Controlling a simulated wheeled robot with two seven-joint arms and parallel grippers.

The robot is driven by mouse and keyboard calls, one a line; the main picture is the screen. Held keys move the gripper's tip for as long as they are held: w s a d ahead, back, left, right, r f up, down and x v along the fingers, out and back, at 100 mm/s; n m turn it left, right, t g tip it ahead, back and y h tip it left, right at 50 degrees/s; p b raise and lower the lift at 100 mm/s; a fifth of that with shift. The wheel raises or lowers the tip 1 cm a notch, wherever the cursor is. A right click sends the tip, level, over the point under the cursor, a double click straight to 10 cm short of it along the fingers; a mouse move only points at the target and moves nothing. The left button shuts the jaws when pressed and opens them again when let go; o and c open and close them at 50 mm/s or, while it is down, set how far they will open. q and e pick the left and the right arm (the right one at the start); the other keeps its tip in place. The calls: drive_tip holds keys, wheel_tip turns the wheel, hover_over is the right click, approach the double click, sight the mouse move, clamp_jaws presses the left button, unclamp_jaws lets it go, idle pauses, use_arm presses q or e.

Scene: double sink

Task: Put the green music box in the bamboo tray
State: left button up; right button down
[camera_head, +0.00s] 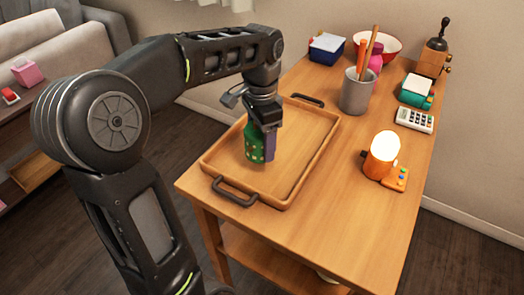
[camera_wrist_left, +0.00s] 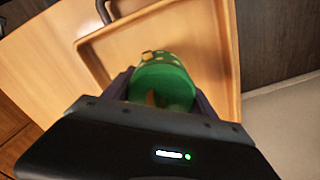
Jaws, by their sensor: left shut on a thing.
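The green music box (camera_head: 254,143) has small light dots and is inside the outline of the bamboo tray (camera_head: 309,172). My left gripper (camera_head: 264,145) is shut on it from above, and its fingers partly hide it. I cannot tell whether the box touches the tray floor. In the left wrist view the green music box (camera_wrist_left: 164,82) is between the fingers of my left gripper (camera_wrist_left: 165,92), with the tray (camera_wrist_left: 190,28) behind it. The tray is wooden with raised rims and dark handles. My right gripper is not in view.
On the table stand a grey cup (camera_head: 355,92) with sticks, a lit orange lamp (camera_head: 381,157), a calculator (camera_head: 415,119), a green box with paper (camera_head: 416,92), a coffee grinder (camera_head: 435,55), a red-white bowl (camera_head: 378,45) and a blue box (camera_head: 326,48). The tabletop's near right is clear.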

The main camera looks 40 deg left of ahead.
sight(261, 152)
use_arm(q)
drive_tip(key=shift+f, duration=1.85)
drive_tip(key=shift+f, duration=0.1)
drive_tip(key=shift+f, duration=0.15)
drive_tip(key=o, duration=1.5)
drive_tip(key=shift+o, duration=0.2)
wheel_tip(261, 152, up, 7)
drive_tip(key=shift+f, duration=0.15)
wheel_tip(261, 152, up, 5)
drive_tip(key=p, duration=0.3)
drive_tip(key=shift+r+p, duration=0.45)
drive_tip(key=shift+p, duration=0.05)
